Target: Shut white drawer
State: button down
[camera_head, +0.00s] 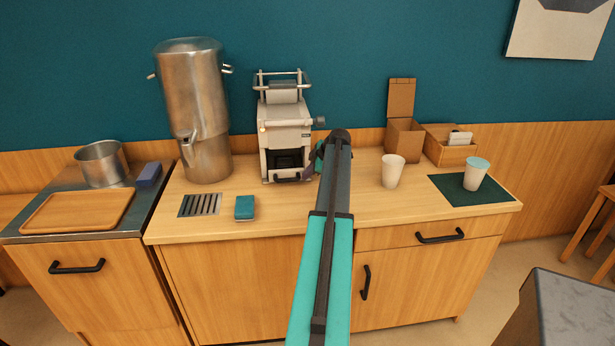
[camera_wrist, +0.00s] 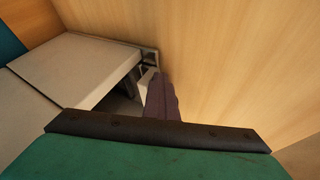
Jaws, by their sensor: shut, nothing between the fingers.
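The off-white machine (camera_head: 287,130) stands on the counter in the head view. Its low front section, which looks like the white drawer (camera_head: 268,178), has a dark handle; how far it stands out is unclear. In the wrist view pale panels (camera_wrist: 75,65) fill the left, with a gap beside them. My gripper (camera_head: 309,166) is shut and empty, low at the machine's right front corner. Its dark fingers (camera_wrist: 162,98) show close to the pale panels in the wrist view; contact cannot be told. My arm hides part of the counter to the right.
A steel urn (camera_head: 193,110) stands left of the machine. A teal sponge (camera_head: 245,207) and a drain grate (camera_head: 200,204) lie in front. A paper cup (camera_head: 392,171) and an open cardboard box (camera_head: 404,140) stand right of my arm. The counter front (camera_head: 285,222) is clear.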

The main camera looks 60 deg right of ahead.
jog(key=shift+w+r, duration=0.15)
jog(key=shift+s+a, duration=0.25)
jog(key=shift+a, duration=0.2)
jog(key=s+a+b, duration=0.1)
jog(key=s+a, duration=0.1)
jog(key=shift+s+a, duration=0.1)
jog(key=shift+a, duration=0.25)
jog(key=b+v, duration=0.2)
jog(key=v, duration=0.7)
jog(key=shift+s+r, duration=0.2)
jog(key=shift+r, duration=0.05)
jog(key=shift+d, duration=0.1)
